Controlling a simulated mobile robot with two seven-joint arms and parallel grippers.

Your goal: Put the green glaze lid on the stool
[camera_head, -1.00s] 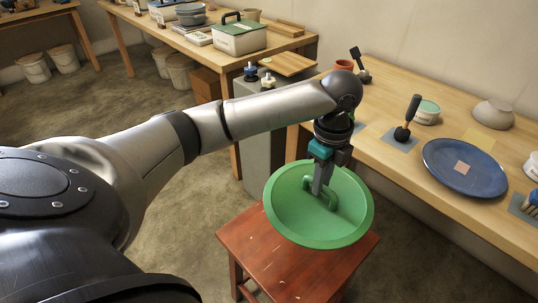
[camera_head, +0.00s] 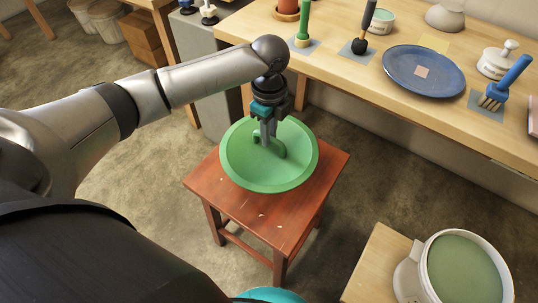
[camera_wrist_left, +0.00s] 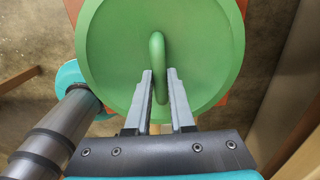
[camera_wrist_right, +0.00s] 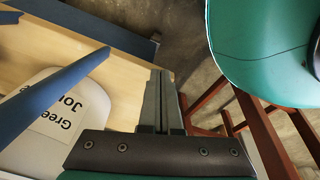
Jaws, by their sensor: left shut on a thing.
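The green glaze lid (camera_head: 292,162) is a wide round green disc with a raised rim and a loop handle. My left gripper (camera_head: 267,140) is shut on the handle, which also shows between its fingers in the left wrist view (camera_wrist_left: 160,73). The lid is over the back part of the red wooden stool (camera_head: 270,215); I cannot tell whether it touches the seat. The front of the seat is bare. My right gripper (camera_wrist_right: 162,85) shows only in its wrist view, fingers together and empty, with stool legs beyond it.
A long workbench (camera_head: 420,125) behind the stool holds a blue plate (camera_head: 400,80), brushes and pots. A grey cabinet (camera_head: 220,110) stands behind the lid.

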